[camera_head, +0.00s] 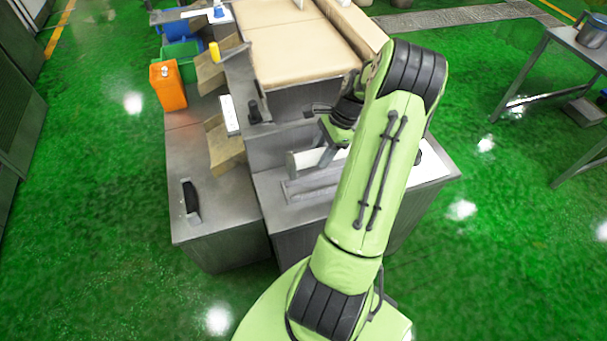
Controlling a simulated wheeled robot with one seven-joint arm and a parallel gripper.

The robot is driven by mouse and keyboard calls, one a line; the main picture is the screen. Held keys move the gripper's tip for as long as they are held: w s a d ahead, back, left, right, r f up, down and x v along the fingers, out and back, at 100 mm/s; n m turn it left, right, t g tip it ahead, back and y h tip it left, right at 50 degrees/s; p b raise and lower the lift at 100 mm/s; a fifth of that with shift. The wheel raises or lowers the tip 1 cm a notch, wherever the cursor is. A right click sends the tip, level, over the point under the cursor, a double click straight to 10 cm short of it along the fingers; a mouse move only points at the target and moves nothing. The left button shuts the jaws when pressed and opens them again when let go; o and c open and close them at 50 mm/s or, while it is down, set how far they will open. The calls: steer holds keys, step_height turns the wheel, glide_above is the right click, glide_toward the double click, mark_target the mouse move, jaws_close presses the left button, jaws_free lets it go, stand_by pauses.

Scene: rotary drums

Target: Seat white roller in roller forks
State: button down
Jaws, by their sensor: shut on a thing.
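The white roller (306,158) lies roughly level above the grey metal bench top, in front of the padded bed. My gripper (327,154) reaches down to it from behind my green arm and is shut on it. My arm hides the roller's right part. A long grey bracket (312,186), which looks like part of the roller forks, stands on the bench just in front of the roller. I cannot tell whether the roller touches the forks, and their right end is hidden behind my arm.
A lower grey cabinet (213,220) with a black-handled item (191,197) adjoins on the left. An orange container (168,87), cardboard-coloured pieces (226,146) and a green bin (181,52) stand at the back left. A metal table (574,42) is at the right. The green floor between is clear.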

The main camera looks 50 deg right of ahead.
steer(key=shift+w+f, duration=0.2)
step_height(320, 180, down, 9)
steer(key=shift+s+r+b, duration=0.1)
steer(key=shift+b, duration=0.35)
steer(key=shift+s+a+f, duration=0.15)
steer(key=shift+f, duration=0.2)
steer(key=shift+s, duration=0.1)
steer(key=c, duration=1)
jaws_free()
steer(key=shift+f, duration=0.1)
steer(key=o, duration=0.4)
steer(key=shift+d, duration=0.25)
steer(key=shift+o, duration=0.2)
